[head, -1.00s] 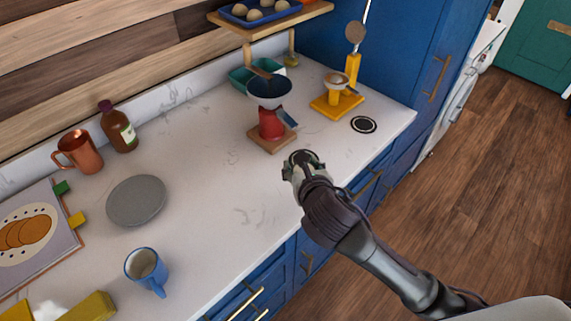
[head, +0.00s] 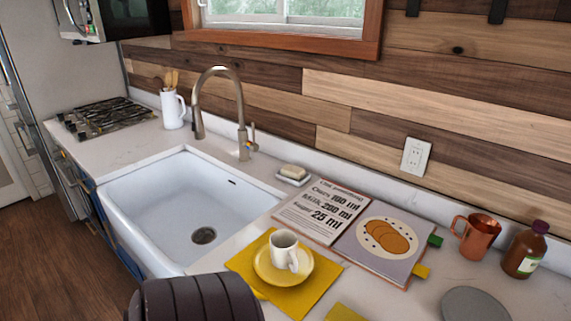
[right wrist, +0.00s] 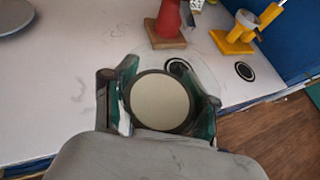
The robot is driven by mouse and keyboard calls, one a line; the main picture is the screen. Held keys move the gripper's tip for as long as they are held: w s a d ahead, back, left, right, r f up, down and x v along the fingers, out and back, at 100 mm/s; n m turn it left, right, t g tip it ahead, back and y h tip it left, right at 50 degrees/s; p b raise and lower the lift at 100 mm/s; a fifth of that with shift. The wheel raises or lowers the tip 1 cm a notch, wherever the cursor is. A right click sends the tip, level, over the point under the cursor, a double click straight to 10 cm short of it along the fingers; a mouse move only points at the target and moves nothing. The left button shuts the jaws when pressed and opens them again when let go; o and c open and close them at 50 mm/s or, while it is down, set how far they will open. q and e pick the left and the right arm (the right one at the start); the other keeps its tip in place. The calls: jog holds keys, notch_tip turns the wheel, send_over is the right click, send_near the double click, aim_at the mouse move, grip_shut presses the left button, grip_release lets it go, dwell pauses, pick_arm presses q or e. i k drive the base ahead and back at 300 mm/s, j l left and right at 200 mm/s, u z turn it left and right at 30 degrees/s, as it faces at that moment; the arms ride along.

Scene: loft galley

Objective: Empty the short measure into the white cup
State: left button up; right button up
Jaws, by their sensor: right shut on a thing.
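The white cup (head: 284,250) stands upright on a yellow saucer (head: 262,271), on a yellow cloth (head: 239,263), in the head view. In the right wrist view my right gripper (right wrist: 160,98) is shut on a round thing with a dark rim and a pale, flat face (right wrist: 160,102), which appears to be the short measure. Its sides are mostly hidden, and I cannot tell what is in it. It is over the counter near the red grinder, well away from the white cup. My left gripper is not in view.
In the head view, a recipe book (head: 385,240), copper mug (head: 476,236), brown bottle (head: 525,250) and grey plate (head: 474,306) stand right of the cup; the sink (head: 170,200) is left. The wrist view shows a red grinder (right wrist: 168,22), yellow stand (right wrist: 232,42) and dark-ringed disc (right wrist: 244,71).

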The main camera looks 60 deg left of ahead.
aim_at(283, 243)
jog(key=u, duration=1.5)
jog(key=k+j+u, duration=0.15)
jog(key=j+u, duration=0.85)
jog(key=k+j, duration=0.05)
jog(key=j, duration=0.05)
